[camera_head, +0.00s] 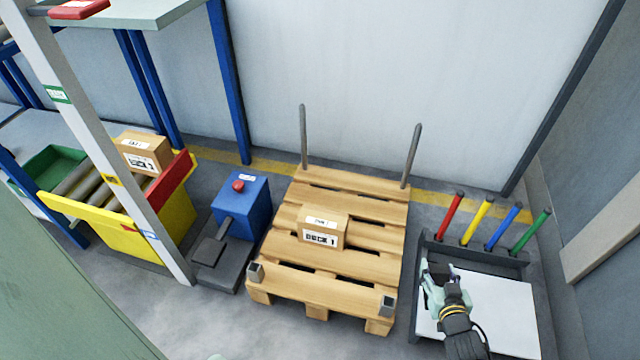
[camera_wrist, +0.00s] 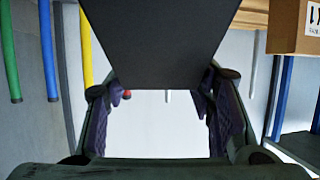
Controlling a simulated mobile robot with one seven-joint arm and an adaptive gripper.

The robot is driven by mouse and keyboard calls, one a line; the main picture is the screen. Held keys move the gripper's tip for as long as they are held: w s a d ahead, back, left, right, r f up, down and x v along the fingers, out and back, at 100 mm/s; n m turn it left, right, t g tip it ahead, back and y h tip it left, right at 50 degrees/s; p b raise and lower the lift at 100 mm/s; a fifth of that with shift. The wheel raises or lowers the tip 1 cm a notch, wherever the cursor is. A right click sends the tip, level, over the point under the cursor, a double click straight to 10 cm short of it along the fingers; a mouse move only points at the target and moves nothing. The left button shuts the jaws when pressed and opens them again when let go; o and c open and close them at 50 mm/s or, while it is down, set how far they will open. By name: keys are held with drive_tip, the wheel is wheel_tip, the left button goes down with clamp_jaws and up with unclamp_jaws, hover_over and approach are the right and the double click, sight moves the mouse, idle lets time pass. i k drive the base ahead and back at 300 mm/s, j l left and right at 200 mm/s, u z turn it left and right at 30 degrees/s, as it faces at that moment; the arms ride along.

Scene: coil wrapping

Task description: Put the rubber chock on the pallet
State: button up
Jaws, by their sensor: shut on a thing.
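The rubber chock (camera_wrist: 152,45) is a dark, flat-faced block in the upper middle of the wrist view. My gripper (camera_wrist: 162,95) is shut on it, with a finger on each side of its lower end. In the head view my gripper (camera_head: 445,276) is above the white-topped stand, right of the pallet; the chock is hard to tell there from the dark gripper parts. The wooden pallet (camera_head: 330,275) lies on the floor in the middle, with a cardboard box (camera_head: 322,228) on it. The box also shows at the wrist view's upper right (camera_wrist: 290,30).
The pallet has two tall grey posts (camera_head: 304,135) at its back and short metal stubs (camera_head: 387,305) at its front corners. Coloured bars (camera_head: 477,220) stand behind the white-topped stand (camera_head: 510,310). A blue button box (camera_head: 242,205) and yellow conveyor (camera_head: 120,230) are left. Pallet boards around the box are clear.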

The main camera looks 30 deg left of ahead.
sight(367, 249)
drive_tip(key=u, duration=1.35)
drive_tip(key=l+u, duration=0.2)
drive_tip(key=l, duration=0.2)
drive_tip(key=k+l+u, duration=0.2)
drive_tip(key=l, duration=0.2)
drive_tip(key=k+l, duration=0.1)
drive_tip(key=l, duration=0.4)
drive_tip(key=k+l, duration=0.1)
drive_tip(key=l, duration=0.35)
drive_tip(key=i+j, duration=0.35)
drive_tip(key=i, duration=0.05)
